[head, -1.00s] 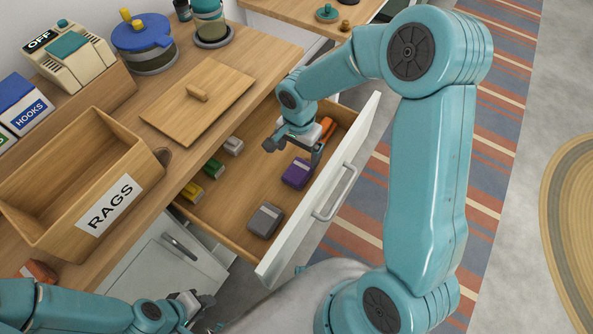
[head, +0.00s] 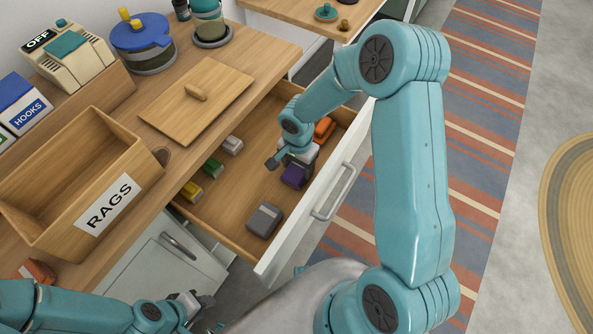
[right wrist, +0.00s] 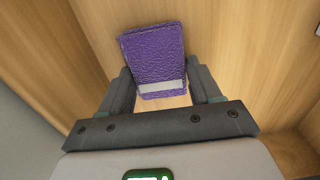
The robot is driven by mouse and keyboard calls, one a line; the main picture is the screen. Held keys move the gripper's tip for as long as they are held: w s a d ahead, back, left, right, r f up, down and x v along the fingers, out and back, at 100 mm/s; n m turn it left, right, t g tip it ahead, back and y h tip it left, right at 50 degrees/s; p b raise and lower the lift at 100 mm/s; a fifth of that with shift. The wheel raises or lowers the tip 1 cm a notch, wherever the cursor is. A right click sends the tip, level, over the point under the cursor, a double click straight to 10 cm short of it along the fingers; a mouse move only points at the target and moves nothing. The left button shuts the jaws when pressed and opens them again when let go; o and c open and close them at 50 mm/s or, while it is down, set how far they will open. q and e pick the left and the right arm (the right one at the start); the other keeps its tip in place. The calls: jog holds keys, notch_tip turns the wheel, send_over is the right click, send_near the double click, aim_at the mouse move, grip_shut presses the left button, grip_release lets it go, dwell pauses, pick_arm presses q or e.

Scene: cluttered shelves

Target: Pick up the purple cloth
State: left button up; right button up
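The purple cloth (head: 294,179) is a small folded block in the open drawer, near the drawer's front panel. In the right wrist view the purple cloth (right wrist: 152,58) has a pale band across its near end. My right gripper (head: 287,165) is low in the drawer at the cloth and partly covers it. In the right wrist view my right gripper (right wrist: 164,90) is open, with one finger on each side of the cloth's near end and a gap at the right finger. My left gripper (head: 199,305) is outside the drawer, low in the picture; its fingers are too small to judge.
The drawer (head: 235,198) also holds a grey cloth (head: 265,219), an orange cloth (head: 324,130), and white, green and yellow ones along its left side. The drawer's middle is clear.

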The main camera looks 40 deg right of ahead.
jog(key=shift+c, duration=0.7)
jog(key=shift+r, duration=0.1)
